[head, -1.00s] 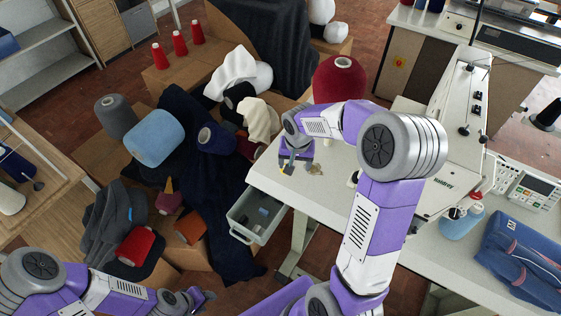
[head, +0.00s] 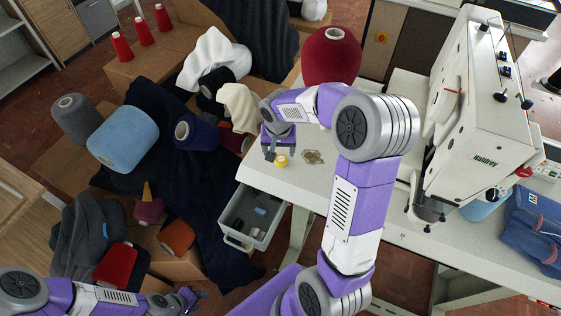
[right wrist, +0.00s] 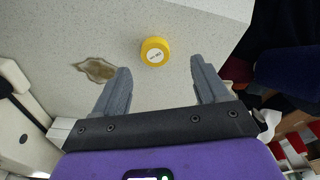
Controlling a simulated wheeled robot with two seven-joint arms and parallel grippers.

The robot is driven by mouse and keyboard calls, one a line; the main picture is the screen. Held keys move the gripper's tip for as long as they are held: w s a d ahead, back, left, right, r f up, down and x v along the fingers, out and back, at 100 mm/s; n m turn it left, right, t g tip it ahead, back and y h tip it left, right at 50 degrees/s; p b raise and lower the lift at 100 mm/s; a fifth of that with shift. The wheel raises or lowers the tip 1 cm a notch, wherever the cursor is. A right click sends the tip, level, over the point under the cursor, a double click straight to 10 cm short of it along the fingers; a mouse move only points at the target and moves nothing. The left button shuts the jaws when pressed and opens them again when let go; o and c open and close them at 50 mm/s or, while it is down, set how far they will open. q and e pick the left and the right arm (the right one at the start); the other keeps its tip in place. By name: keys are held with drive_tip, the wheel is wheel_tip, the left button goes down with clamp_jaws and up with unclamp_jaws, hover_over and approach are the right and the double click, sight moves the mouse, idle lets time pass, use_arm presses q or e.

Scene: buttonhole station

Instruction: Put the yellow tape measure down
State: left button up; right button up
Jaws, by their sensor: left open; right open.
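The yellow tape measure (head: 281,160) is a small round yellow case on the white table top (head: 310,190), near the table's left edge. In the right wrist view, the tape measure (right wrist: 155,51) sits on the speckled surface beyond my fingertips and between their lines, touching neither. My right gripper (head: 271,153) is open and empty, just left of the tape measure in the head view; its two grey fingers (right wrist: 161,82) are wide apart in the wrist view. My left gripper (head: 195,295) is open at the lower left, away from the table.
A brown stain-like patch (head: 312,157) lies beside the tape measure. A white sewing machine (head: 480,110) stands on the right. A large dark red cone (head: 331,55) stands behind. A grey drawer (head: 251,220) hangs open below the table's left edge; yarn and cloth heap further left.

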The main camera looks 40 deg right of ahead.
sight(281, 158)
drive_tip(key=f+b, duration=0.1)
drive_tip(key=f, duration=0.1)
drive_tip(key=d+f+b, duration=0.1)
drive_tip(key=f, duration=0.2)
drive_tip(key=c, duration=1.2)
drive_tip(key=shift+c, duration=0.2)
drive_tip(key=shift+r, duration=0.15)
wheel_tip(281, 158, up, 10)
drive_tip(key=p, duration=0.4)
drive_tip(key=a+f+n, duration=0.1)
drive_tip(key=a+f, duration=0.1)
drive_tip(key=a, duration=0.1)
drive_tip(key=a+f+n, duration=0.2)
drive_tip(key=a, duration=0.2)
drive_tip(key=a+f+n, duration=0.1)
drive_tip(key=a+f, duration=0.1)
drive_tip(key=a, duration=0.2)
drive_tip(key=shift+w+f+n, duration=0.1)
drive_tip(key=shift+f+n, duration=0.25)
drive_tip(key=shift+n, duration=0.05)
drive_tip(key=s+a+f+n+y, duration=0.1)
drive_tip(key=s+a+f+n, duration=0.1)
drive_tip(key=a, duration=0.5)
drive_tip(key=shift+s+f+n, duration=0.25)
drive_tip(key=shift+f+n, duration=0.35)
drive_tip(key=shift+f, duration=0.25)
